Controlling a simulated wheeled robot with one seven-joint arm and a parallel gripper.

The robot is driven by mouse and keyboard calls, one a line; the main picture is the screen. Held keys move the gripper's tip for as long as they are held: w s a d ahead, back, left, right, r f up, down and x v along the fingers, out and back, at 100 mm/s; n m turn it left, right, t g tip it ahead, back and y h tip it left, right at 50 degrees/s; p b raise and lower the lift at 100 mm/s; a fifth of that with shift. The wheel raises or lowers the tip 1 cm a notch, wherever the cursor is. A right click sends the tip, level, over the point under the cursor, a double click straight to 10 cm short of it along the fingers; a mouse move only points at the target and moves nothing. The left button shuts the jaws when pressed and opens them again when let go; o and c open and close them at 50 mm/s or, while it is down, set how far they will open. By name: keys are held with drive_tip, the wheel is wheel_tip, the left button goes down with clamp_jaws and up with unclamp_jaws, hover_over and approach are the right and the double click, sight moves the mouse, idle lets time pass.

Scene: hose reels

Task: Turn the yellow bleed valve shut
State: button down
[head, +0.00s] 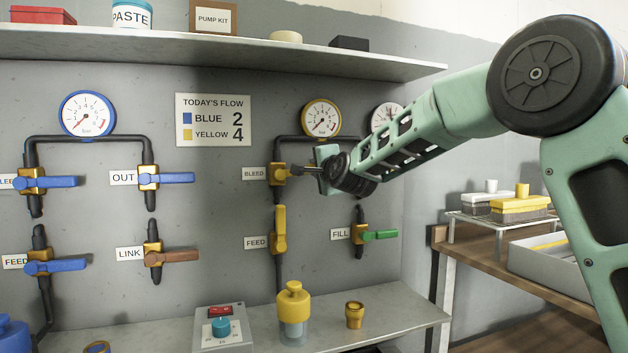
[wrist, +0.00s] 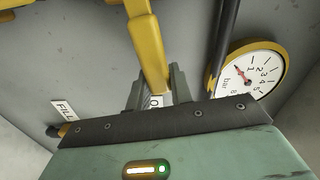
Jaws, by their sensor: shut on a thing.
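The yellow bleed valve (head: 279,173) sits on a dark pipe on the grey wall panel, beside a BLEED label (head: 254,174). Its yellow lever points right, roughly horizontal, in the head view; its outer end is hidden by my gripper. My gripper (head: 302,171) reaches it from the right. In the wrist view the yellow lever (wrist: 148,50) runs down between the fingers of my gripper (wrist: 158,88), which is shut on it. A white label is partly hidden behind the fingers.
Below is the yellow feed valve (head: 280,230), its lever upright. The green fill valve (head: 379,235) is lower right. A yellow-rimmed gauge (head: 321,118) hangs above, also close in the wrist view (wrist: 252,72). A shelf (head: 220,47) overhangs the panel; a yellow-capped bottle (head: 293,300) stands below.

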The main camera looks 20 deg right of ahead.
drive_tip(key=shift+d+f+m+b, duration=0.1)
drive_tip(key=shift+f+m+b, duration=0.85)
drive_tip(key=shift+b, duration=0.3)
drive_tip(key=c, duration=1.2)
unclamp_jaws()
drive_tip(key=shift+c, duration=0.2)
drive_tip(key=shift+s, duration=0.1)
drive_tip(key=shift+s+r, duration=0.1)
drive_tip(key=shift+s, duration=0.25)
drive_tip(key=s+b, duration=0.1)
drive_tip(key=s, duration=1.5)
drive_tip(key=shift+s, duration=0.25)
